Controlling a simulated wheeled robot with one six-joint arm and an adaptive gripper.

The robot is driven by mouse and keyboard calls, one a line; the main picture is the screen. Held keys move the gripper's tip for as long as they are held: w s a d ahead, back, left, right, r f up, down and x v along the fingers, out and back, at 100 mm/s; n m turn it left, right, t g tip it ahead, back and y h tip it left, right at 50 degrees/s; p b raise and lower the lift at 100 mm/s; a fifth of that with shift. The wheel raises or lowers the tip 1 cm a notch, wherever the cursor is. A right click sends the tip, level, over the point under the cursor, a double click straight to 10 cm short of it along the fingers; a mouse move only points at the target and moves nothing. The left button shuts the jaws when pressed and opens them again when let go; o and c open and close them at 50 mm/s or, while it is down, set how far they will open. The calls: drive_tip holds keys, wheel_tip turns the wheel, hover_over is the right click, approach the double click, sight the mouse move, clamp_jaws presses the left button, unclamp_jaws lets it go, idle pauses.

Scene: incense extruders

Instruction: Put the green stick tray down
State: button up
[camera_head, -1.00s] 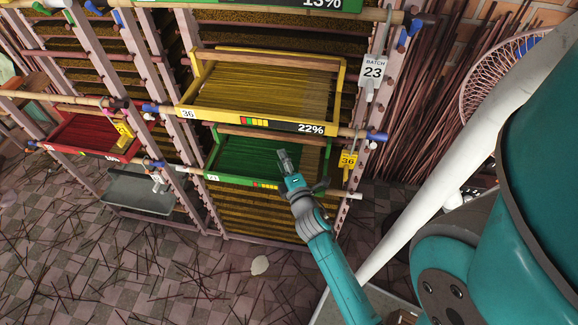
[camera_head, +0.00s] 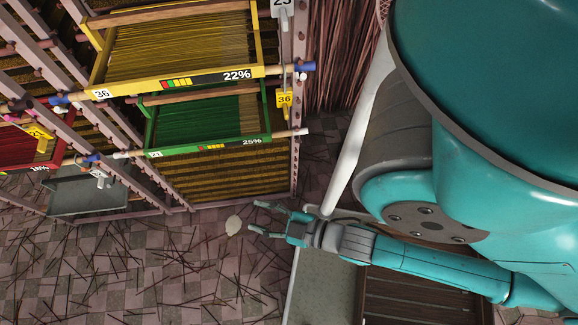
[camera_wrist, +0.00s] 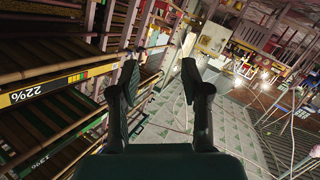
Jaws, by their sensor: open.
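The green stick tray (camera_head: 150,135) rests in the drying rack below a yellow tray, with green sticks in it and a label reading 25% on its front. Part of it also shows at the lower left of the wrist view (camera_wrist: 30,165). My gripper (camera_head: 255,218) is open and empty, over the floor to the right of and below the tray, apart from it. In the wrist view my gripper's two fingers (camera_wrist: 158,80) are spread with nothing between them.
The yellow tray (camera_head: 180,82), marked 22%, sits just above the green one. A red tray (camera_head: 20,148) and a grey tray (camera_head: 88,196) are at the left. A yellow tag (camera_head: 284,98) hangs at the rack's right post. Loose sticks litter the tiled floor (camera_head: 150,270).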

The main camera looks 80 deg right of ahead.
drive_tip(key=s+a+r+m+y, duration=0.2)
drive_tip(key=s+a+r+m, duration=0.1)
drive_tip(key=s+r, duration=0.2)
drive_tip(key=shift+s+g, duration=0.3)
drive_tip(key=shift+s, duration=0.65)
